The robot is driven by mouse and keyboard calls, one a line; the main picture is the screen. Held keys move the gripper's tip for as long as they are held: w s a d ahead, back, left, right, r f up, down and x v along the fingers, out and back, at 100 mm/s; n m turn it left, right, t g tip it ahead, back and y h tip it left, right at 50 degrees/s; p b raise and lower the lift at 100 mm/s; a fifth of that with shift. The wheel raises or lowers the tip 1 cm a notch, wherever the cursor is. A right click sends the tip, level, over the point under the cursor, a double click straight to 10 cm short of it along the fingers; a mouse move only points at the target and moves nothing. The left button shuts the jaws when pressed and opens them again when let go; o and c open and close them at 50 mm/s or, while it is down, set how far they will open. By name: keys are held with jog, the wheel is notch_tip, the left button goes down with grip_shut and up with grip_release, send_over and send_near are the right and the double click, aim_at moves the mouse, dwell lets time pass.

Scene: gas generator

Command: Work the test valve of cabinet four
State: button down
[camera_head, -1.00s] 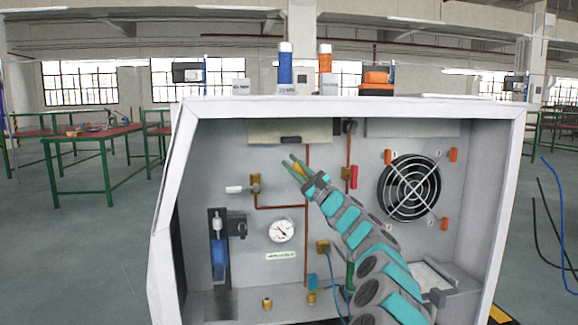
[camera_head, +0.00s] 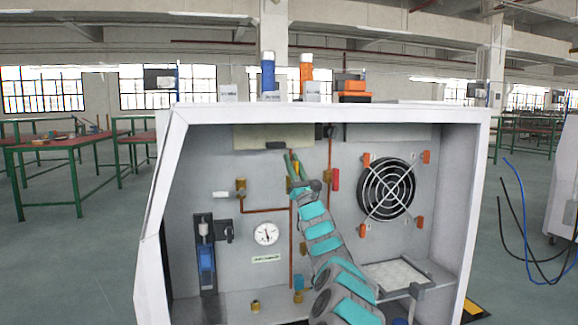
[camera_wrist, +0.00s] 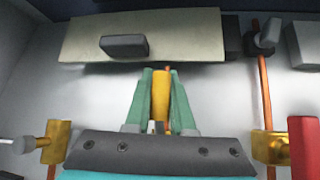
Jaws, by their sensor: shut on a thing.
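The open grey cabinet (camera_head: 475,190) fills the middle of the head view; I see no readable number on it. My gripper (camera_head: 292,160) is inside it, in front of the back panel near the upper copper pipes. In the wrist view its two green fingers are shut on a yellow handle (camera_wrist: 161,92), which stands nearly upright between them. The handle's lower end is hidden by my wrist. A brass valve with a white lever (camera_head: 222,194) is to the left, and a valve with a red handle (camera_head: 336,180) is to the right.
A pale plate with a dark block (camera_wrist: 125,46) lies just above the fingers. A fan (camera_head: 387,190), a pressure gauge (camera_head: 266,233) and a blue device (camera_head: 206,258) are on the back panel. Cables (camera_head: 520,215) hang at the right.

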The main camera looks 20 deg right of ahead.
jog(key=shift+d+h, duration=0.15)
jog(key=shift+h, duration=0.15)
jog(key=c, duration=0.8)
grip_release()
jog(key=shift+o, duration=0.2)
jog(key=shift+s+f, duration=0.1)
jog(key=a+b+v, duration=0.1)
jog(key=v, duration=0.6)
jog(key=shift+s+d+f, duration=0.15)
jog(key=shift+d+f, duration=0.1)
jog(key=shift+d, duration=0.3)
